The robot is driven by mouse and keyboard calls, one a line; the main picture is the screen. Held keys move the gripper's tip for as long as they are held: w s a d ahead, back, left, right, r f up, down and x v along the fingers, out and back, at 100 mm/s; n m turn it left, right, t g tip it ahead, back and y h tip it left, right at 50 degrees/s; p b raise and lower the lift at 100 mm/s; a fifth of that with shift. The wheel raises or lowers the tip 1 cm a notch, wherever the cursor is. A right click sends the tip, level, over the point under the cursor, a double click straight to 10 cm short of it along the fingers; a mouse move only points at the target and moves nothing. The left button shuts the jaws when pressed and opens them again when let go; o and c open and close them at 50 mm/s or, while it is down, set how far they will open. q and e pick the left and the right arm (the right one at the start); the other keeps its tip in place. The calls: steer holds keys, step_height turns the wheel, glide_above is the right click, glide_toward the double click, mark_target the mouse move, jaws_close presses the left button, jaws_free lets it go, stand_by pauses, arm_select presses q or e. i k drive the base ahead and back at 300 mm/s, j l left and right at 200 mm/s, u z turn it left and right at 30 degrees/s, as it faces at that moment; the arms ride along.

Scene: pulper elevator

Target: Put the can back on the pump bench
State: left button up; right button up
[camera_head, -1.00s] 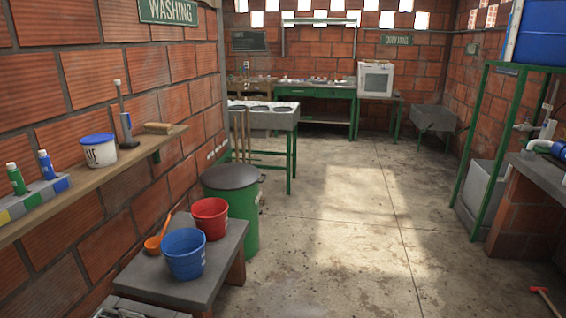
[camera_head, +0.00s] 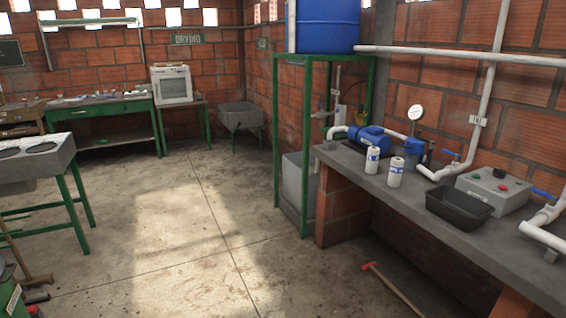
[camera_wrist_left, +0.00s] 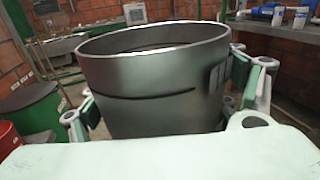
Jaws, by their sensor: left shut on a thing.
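A large open-topped grey metal can (camera_wrist_left: 150,72) fills the middle of the left wrist view, roughly upright. My left gripper (camera_wrist_left: 165,100) is shut on it, with a finger on either side of its wall. The can's base is hidden behind the pale gripper body. In the head view neither the can nor either gripper shows. The grey pump bench (camera_head: 345,160) runs along the right wall, with a blue pump (camera_head: 369,136) at its far end. My right gripper is not in view.
On the bench stand two white containers (camera_head: 395,176), a black tray (camera_head: 459,207) and a grey control box (camera_head: 492,187). Bare bench top shows in front of them. A red-headed tool (camera_head: 390,286) lies on the floor by the bench. The middle floor is clear.

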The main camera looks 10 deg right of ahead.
mark_target(356, 163)
steer(key=i+z, duration=0.25)
steer(key=i, duration=1.35)
steer(key=i+j+z, duration=0.15)
steer(key=i+z, duration=0.3)
steer(key=i+j+z, duration=0.45)
steer(key=i, duration=0.15)
steer(key=i+j+z, duration=0.45)
steer(key=i+l+z, duration=0.2)
steer(key=i, duration=0.4)
steer(key=j, duration=0.1)
